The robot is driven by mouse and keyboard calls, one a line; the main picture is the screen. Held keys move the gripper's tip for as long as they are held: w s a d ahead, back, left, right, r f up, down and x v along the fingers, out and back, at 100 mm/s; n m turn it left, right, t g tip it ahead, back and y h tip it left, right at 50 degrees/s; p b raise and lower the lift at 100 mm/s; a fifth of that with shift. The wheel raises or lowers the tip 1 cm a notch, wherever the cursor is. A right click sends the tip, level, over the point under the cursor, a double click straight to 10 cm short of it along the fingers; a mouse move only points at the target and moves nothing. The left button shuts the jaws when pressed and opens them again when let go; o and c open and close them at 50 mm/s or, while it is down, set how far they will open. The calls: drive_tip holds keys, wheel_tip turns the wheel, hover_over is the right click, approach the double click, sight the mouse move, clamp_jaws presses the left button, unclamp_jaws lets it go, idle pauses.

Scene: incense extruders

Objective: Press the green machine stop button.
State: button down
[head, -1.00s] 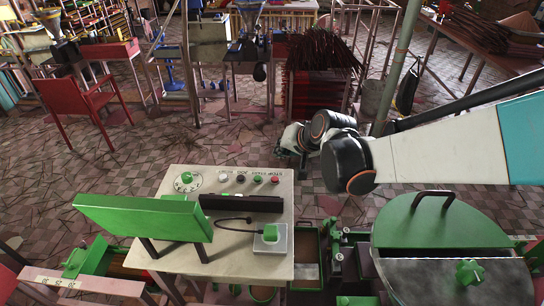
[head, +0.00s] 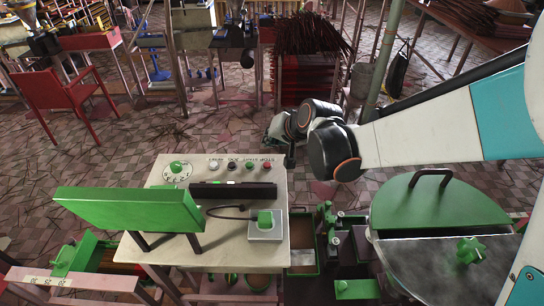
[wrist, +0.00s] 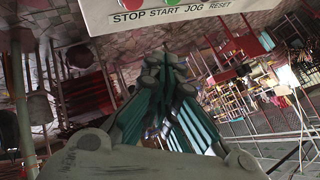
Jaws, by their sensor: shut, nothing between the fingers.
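A pale control panel (head: 222,236) stands on legs in front of me. Along its far edge is a row of small buttons: a red button (head: 267,165) at the right, a green button (head: 250,164), a black one and a pale one. In the wrist view the panel edge (wrist: 205,12) reads STOP, START, JOG, RESET from the left; STOP is under the red button (wrist: 126,3) and START under the green one (wrist: 165,2). My gripper (head: 289,160) hangs by the panel's far right corner, apart from the buttons. Its fingers (wrist: 167,66) are shut and empty.
A green box (head: 135,212) is raised at the panel's left front. A grey box with a green knob (head: 264,219) sits at the right front. A green-lidded round drum (head: 435,212) stands to the right.

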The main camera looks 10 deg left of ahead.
sight(270, 163)
wheel_tip(270, 163, down, 6)
drive_tip(key=b, duration=0.3)
drive_tip(key=shift+r+b, duration=0.1)
drive_tip(key=shift+b, duration=0.2)
idle(1.0)
drive_tip(key=shift+f+b, duration=0.4)
drive_tip(key=shift+f+b, duration=0.45)
drive_tip(key=shift+f, duration=0.05)
idle(0.7)
drive_tip(key=shift+r, duration=0.2)
drive_tip(key=shift+r+p, duration=0.6)
drive_tip(key=shift+r, duration=0.15)
drive_tip(key=shift+r+p, duration=1.65)
drive_tip(key=shift+r, duration=0.9)
